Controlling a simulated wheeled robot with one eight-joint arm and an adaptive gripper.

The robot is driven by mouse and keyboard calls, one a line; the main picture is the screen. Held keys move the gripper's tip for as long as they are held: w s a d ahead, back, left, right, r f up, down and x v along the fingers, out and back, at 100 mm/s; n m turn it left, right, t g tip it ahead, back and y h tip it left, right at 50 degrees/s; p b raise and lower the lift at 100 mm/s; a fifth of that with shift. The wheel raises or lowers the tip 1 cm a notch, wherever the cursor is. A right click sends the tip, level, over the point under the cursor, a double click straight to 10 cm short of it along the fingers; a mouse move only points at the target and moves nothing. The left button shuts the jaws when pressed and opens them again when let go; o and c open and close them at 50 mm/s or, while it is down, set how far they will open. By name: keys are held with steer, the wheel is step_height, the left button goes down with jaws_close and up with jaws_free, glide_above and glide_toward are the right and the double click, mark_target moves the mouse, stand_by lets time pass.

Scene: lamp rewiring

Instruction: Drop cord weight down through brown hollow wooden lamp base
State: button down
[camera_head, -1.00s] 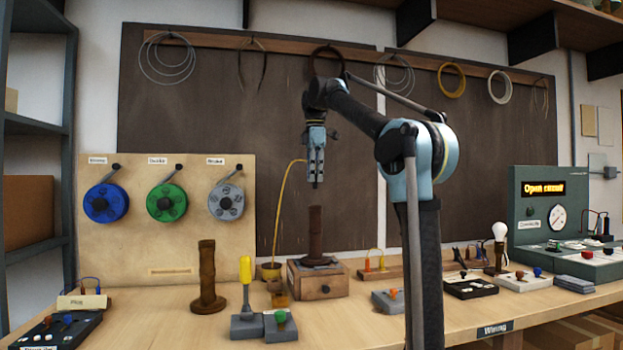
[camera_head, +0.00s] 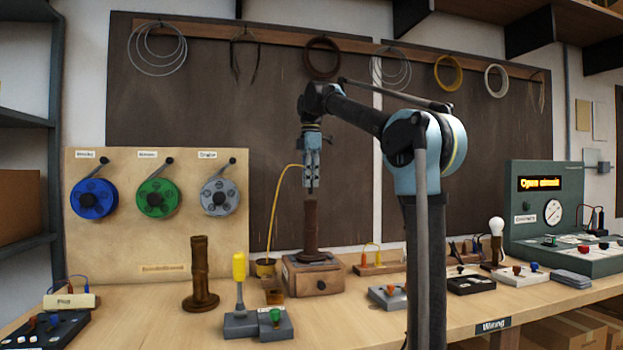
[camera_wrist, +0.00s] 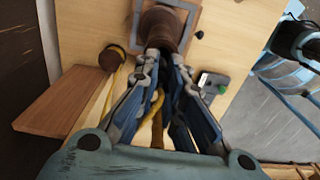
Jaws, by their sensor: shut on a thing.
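A brown wooden lamp base (camera_head: 311,228) stands upright on a small wooden box (camera_head: 318,280). It also shows at the top of the wrist view (camera_wrist: 168,25). My gripper (camera_head: 312,186) points down just above its top and is shut on a small dark cord weight (camera_head: 312,191). The weight is close to the base's top opening; I cannot tell whether its tip is inside. A yellow cord (camera_head: 276,207) arches from a small pot (camera_head: 264,268) up to my gripper, and runs between the fingers in the wrist view (camera_wrist: 155,105).
Another brown turned post (camera_head: 200,275) stands to the left. A yellow-handled tool (camera_head: 239,268) stands upright in front. Wire spools (camera_head: 157,199) hang on a board at left. A lit bulb (camera_head: 497,226) and a green tester (camera_head: 545,215) stand at right.

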mark_target(311, 190)
steer(key=shift+f, duration=2)
steer(key=c, duration=1.6)
jaws_free()
step_height(311, 190, up, 12)
steer(key=shift+f, duration=0.1)
